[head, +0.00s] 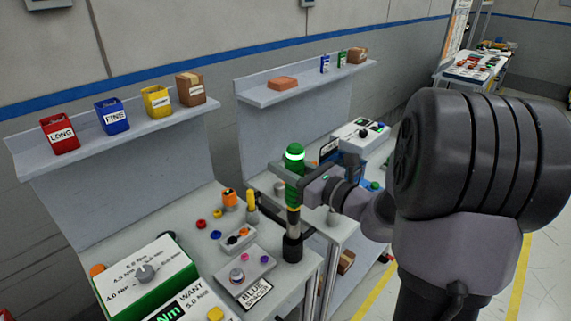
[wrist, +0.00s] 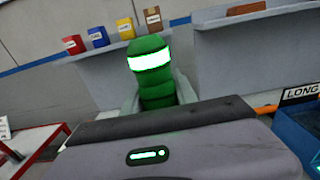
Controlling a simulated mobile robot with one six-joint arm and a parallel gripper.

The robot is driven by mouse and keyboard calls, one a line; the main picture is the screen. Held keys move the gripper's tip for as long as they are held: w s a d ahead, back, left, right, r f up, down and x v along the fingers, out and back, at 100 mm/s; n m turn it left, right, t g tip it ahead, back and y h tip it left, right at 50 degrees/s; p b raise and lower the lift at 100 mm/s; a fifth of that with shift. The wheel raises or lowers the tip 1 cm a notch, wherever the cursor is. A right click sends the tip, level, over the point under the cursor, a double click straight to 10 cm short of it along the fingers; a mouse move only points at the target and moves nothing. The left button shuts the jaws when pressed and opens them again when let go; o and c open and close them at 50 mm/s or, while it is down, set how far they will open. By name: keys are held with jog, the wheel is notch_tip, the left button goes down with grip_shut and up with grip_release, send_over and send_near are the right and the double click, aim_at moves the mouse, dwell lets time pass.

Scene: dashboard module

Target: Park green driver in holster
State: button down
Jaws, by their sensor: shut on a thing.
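The green driver (head: 293,163) stands upright with a glowing white band near its top. My gripper (head: 286,176) is shut on its green body, above the right edge of the grey bench. Below the grip, the driver's lower part runs down to a black cup-like holder (head: 292,248), which looks like the holster. I cannot tell whether the tip is inside it or just above. In the wrist view the green driver (wrist: 151,72) rises between the grey fingers; its lower end is hidden behind my gripper body.
On the bench are a small tray with knobs (head: 244,272), an orange driver-like tool (head: 230,200), a yellow-handled tool (head: 251,203) and a green-and-white torque box (head: 147,275). Bins stand on the shelf behind, including a red LONG bin (head: 60,135). A blue bin (wrist: 298,135) is at right.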

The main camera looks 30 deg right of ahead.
notch_tip(320, 180, down, 8)
jog(key=b, duration=0.6)
jog(key=shift+r, duration=0.25)
jog(key=shift+f+b, duration=0.45)
jog(key=shift+f, duration=0.15)
dwell(0.6)
jog(key=c, duration=0.9)
grip_release()
jog(key=shift+s, duration=0.1)
